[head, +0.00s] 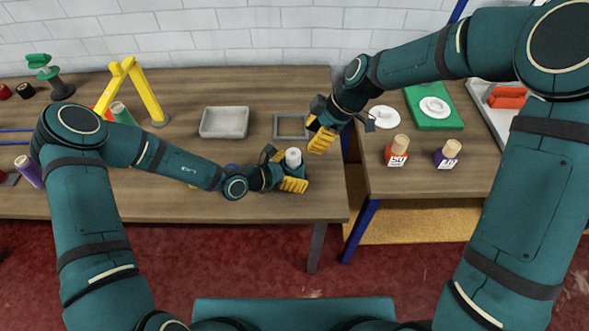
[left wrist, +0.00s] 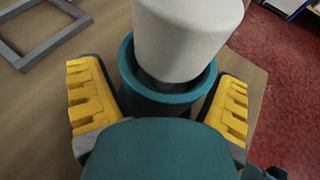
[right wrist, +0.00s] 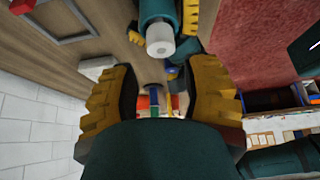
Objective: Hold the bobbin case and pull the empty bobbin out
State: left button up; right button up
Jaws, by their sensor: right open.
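The teal bobbin case (left wrist: 165,105) stands upright between my left gripper's (left wrist: 160,95) yellow fingers, which press on both its sides. In the head view my left gripper (head: 284,172) is near the table's front right corner. The white bobbin (left wrist: 188,35) sits in the case's mouth and sticks well out of the top. It also shows in the head view (head: 293,157) and the right wrist view (right wrist: 160,38). My right gripper (head: 318,130) is open and empty, apart from the bobbin, up and to its right. I cannot tell whether the case touches the table.
A grey square frame (head: 291,118) lies behind the left gripper, with a grey tray (head: 224,135) to its left. A yellow stand (head: 146,95) is farther left.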

aim_at(294, 153)
pick_arm(q)
jog(key=c, duration=1)
jog(key=shift+c, duration=0.2)
pick_arm(e)
jog(key=o, duration=0.5)
jog(key=shift+o, duration=0.3)
jog(key=a+r+n+h, duration=0.1)
jog(key=a+h, duration=0.1)
jog(key=a+r+n+h, duration=0.2)
jog(key=shift+s+a, duration=0.15)
jog(key=shift+n+h, duration=0.4)
jog(key=shift+h, duration=0.5)
jog(key=f, duration=1)
jog(key=shift+w+a+f, duration=0.15)
jog(key=shift+w+a, duration=0.05)
jog(key=shift+a, duration=0.15)
jog(key=c, duration=1.3)
jog(key=shift+c, duration=0.2)
